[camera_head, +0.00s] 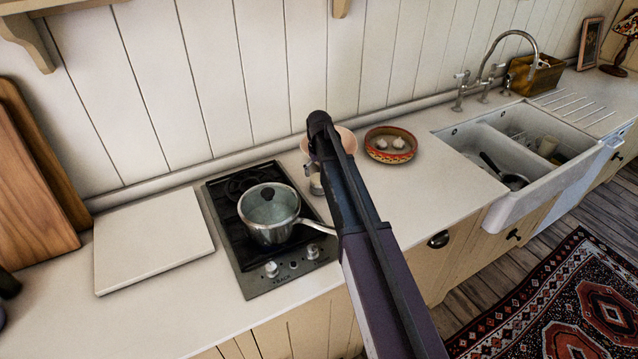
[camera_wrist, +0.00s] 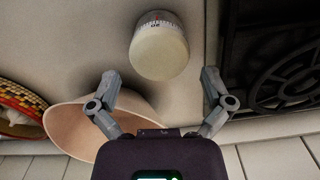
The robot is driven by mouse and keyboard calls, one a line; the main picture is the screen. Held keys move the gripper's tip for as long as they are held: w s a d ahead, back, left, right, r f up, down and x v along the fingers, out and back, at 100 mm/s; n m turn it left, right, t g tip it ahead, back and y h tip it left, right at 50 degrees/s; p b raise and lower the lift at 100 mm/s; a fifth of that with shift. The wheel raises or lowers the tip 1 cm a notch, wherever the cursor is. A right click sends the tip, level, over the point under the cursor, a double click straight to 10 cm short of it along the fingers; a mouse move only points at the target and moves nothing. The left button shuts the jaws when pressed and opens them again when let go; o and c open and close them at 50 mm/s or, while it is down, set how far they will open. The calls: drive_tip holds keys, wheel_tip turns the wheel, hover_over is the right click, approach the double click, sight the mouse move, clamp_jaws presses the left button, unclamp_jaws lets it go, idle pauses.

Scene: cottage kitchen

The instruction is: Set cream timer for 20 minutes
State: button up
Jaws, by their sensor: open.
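The cream timer (camera_wrist: 158,50) is a short round body with a marked dial band, standing on the worktop in the wrist view. The marks on the band are too small to read. In the head view a small pale thing (camera_head: 315,180), probably the timer, shows beside the hob, mostly hidden by my arm. My gripper (camera_wrist: 160,78) is open and empty in the wrist view. Its two fingers are spread wide, with the timer ahead of and between them, and no contact shows.
A pink bowl (camera_wrist: 75,128) lies close to my left finger in the wrist view. The hob (camera_head: 225,208) with a lidded saucepan (camera_head: 270,222) stands left of my arm. A patterned dish (camera_head: 372,152) and the sink (camera_head: 470,145) are to the right.

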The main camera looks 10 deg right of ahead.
drive_tip(key=shift+f+b, duration=1.1)
drive_tip(key=shift+f, duration=0.35)
drive_tip(key=c, duration=0.9)
